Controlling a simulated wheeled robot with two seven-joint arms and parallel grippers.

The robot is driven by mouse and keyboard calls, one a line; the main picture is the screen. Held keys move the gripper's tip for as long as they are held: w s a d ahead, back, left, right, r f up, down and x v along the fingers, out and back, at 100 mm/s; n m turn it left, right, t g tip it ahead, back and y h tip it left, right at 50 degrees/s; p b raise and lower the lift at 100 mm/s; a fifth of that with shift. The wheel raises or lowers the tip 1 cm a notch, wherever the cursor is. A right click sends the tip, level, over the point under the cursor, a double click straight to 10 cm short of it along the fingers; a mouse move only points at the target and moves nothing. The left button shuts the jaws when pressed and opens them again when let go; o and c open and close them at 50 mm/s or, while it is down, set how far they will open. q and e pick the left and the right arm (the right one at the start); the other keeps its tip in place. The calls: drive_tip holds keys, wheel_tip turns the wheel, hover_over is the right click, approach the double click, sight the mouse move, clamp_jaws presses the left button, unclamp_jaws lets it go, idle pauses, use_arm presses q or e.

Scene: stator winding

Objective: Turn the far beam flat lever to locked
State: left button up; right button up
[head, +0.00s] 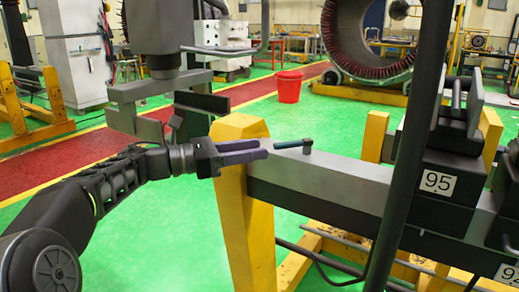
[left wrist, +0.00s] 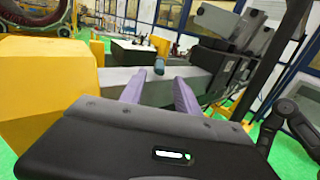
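The grey beam (head: 330,181) runs from the yellow post toward the right. Near its left end lies the flat lever (head: 288,145), a dark teal bar with a round upright knob at its right end. In the left wrist view the lever (left wrist: 159,66) shows only as a small teal end, ahead of and between the finger lines. My left gripper (head: 263,149) has two purple fingers pointing right at the lever's left end. In the left wrist view the fingers of the left gripper (left wrist: 159,78) are apart with nothing between them. My right gripper is not seen.
A yellow post (head: 245,200) supports the beam's left end, close under my left gripper. Dark blocks, one labelled 95 (head: 438,184), sit on the beam to the right. A grey machine part (head: 155,88) hangs at the upper left. A red bucket (head: 289,87) stands behind.

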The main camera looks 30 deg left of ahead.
use_arm(q)
drive_tip(key=shift+c, duration=0.2)
